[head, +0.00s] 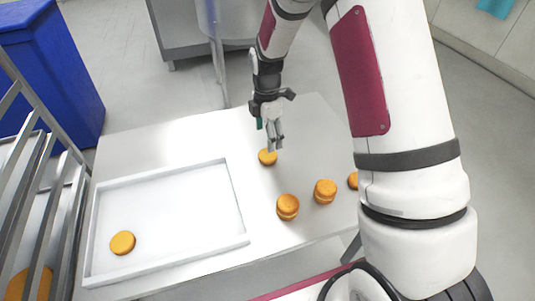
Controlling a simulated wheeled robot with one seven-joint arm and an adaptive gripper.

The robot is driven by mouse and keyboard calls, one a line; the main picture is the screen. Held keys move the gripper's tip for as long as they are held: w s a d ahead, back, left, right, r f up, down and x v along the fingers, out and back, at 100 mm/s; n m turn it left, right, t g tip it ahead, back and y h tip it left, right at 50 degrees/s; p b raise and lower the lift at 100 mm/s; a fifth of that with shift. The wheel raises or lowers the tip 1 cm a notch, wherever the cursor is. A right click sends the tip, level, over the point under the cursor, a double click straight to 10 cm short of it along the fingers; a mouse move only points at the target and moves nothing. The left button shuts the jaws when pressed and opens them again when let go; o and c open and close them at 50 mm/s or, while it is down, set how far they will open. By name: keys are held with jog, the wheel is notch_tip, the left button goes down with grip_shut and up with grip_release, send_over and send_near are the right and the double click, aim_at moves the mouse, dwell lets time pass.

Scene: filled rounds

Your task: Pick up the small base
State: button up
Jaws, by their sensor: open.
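My gripper (274,141) is open and points down over the back part of the table. A small orange-brown round (266,158) lies on the table just below the fingertips, partly covered by them. Whether the fingers touch it cannot be told. Another flat orange-brown round (122,243) lies alone in the front left part of the white tray (168,172). Which of these single rounds is the small base the view does not settle.
Two stacked rounds, one nearer (288,207) and one to its right (325,191), stand right of the tray. Another round (353,180) is partly hidden by my arm. A metal rack (42,185) and a blue bin (50,75) stand left. Most of the tray is clear.

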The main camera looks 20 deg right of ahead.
aim_at(266, 155)
jog(key=shift+s+a+f+p, duration=0.1)
jog(key=shift+f+p, duration=0.25)
jog(key=shift+f, duration=1.6)
jog(key=shift+s+f+p, duration=0.1)
jog(key=shift+f+p, duration=0.25)
jog(key=shift+f, duration=1.55)
jog(key=c, duration=0.9)
